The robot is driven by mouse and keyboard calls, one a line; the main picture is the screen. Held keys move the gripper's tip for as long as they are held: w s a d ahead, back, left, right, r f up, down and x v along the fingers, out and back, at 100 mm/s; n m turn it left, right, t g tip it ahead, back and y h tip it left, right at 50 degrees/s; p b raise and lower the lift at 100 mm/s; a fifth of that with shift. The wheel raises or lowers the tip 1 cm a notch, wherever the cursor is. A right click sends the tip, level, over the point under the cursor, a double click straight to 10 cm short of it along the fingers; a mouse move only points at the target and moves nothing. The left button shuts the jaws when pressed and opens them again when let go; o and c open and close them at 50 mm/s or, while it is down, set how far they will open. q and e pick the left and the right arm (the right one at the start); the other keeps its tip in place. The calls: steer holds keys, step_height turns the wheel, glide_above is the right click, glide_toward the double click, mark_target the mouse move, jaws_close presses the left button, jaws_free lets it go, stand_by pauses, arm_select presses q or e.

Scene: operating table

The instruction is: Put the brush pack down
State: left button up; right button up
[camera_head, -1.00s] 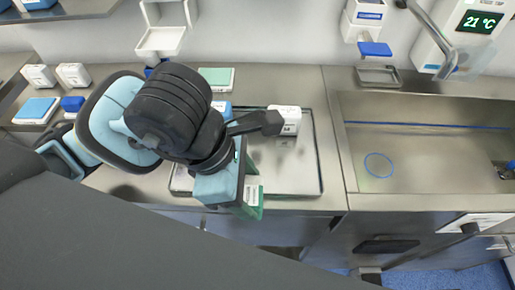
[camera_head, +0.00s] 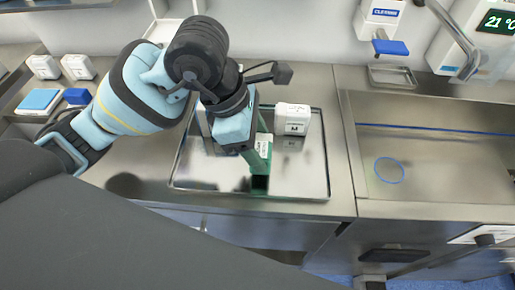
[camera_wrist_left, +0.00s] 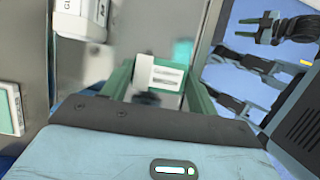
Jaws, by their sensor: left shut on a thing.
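My left gripper (camera_head: 259,172) is over the metal tray (camera_head: 322,185) in the head view, pointing down. It is shut on the brush pack (camera_head: 264,146), which shows a white label and green edges. In the left wrist view the pack (camera_wrist_left: 158,74) sits between my green fingers (camera_wrist_left: 160,92). The pack's lower end is partly hidden, and I cannot tell whether it touches the tray. My right gripper (camera_wrist_left: 262,25) seems to show, small and dark with green tips, at the top right of the wrist view.
A white box (camera_head: 293,119) stands on the tray just right of the held pack. A sink (camera_head: 440,165) lies to the right. White boxes (camera_head: 78,67) and a blue-topped pack (camera_head: 39,101) stand at the left. The tray's right front part is bare.

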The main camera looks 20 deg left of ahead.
arm_select(q)
steer(key=shift+f, duration=1.35)
steer(key=shift+f, duration=0.1)
steer(key=o, duration=1)
steer(key=shift+c, duration=0.2)
steer(key=v, duration=1.2)
steer(key=shift+p, duration=0.45)
steer(key=shift+s, duration=0.1)
